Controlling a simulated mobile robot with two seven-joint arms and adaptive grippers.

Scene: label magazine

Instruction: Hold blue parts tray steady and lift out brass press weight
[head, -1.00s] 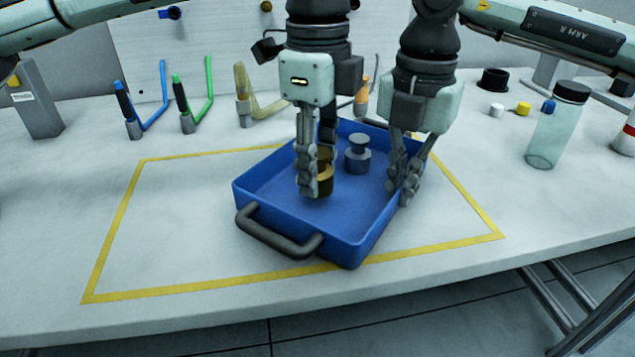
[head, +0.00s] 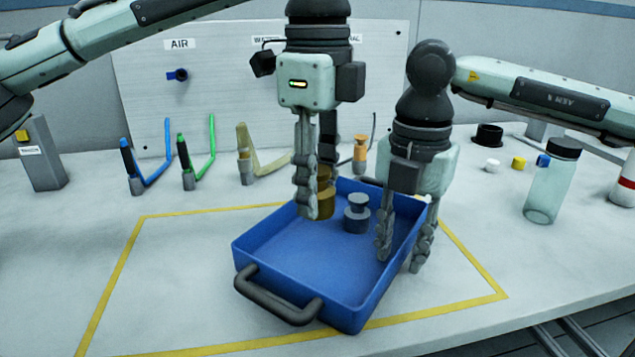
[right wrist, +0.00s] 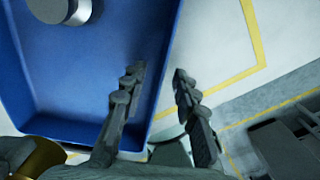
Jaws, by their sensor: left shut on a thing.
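The blue parts tray (head: 310,255) sits on the bench inside a yellow outline, its dark handle facing the front. My left gripper (head: 315,205) is shut on the brass press weight (head: 325,198) and holds it above the tray floor, partly hidden behind the fingers. The weight also shows at the lower left of the right wrist view (right wrist: 42,158). My right gripper (head: 404,252) is open astride the tray's right wall, one finger inside and one outside. In the right wrist view its fingers (right wrist: 160,78) stand apart with the wall between them.
A grey knobbed weight (head: 357,215) stands in the tray beside the brass one. Angled blue and green pieces (head: 170,165) stand at the back left. The bench left of the tray is clear.

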